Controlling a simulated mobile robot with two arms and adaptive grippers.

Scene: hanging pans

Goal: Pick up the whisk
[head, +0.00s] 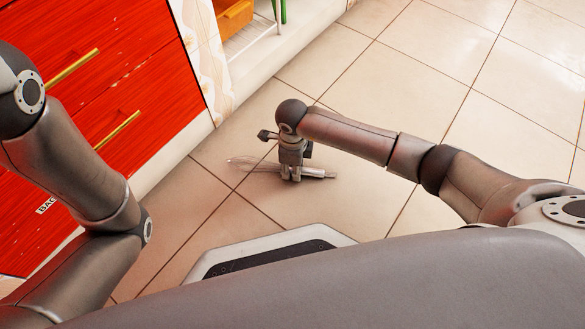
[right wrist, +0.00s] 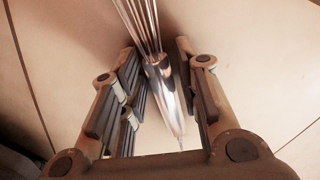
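A metal whisk (head: 318,172) lies on the tiled floor, its wire end (head: 240,162) to the left and its handle to the right. My right gripper (head: 290,178) points down over the whisk at its middle. In the right wrist view the whisk's shiny handle (right wrist: 161,88) runs between the two fingers of my right gripper (right wrist: 163,95). The fingers are open, with a gap on both sides of the handle. My left arm is at the left of the head view, and its gripper is out of sight.
A red cabinet (head: 150,50) with gold handles stands at the left. A shelf with an orange box (head: 235,16) is at the top. My own base is at the bottom of the head view. The tiled floor (head: 440,50) to the right and back is clear.

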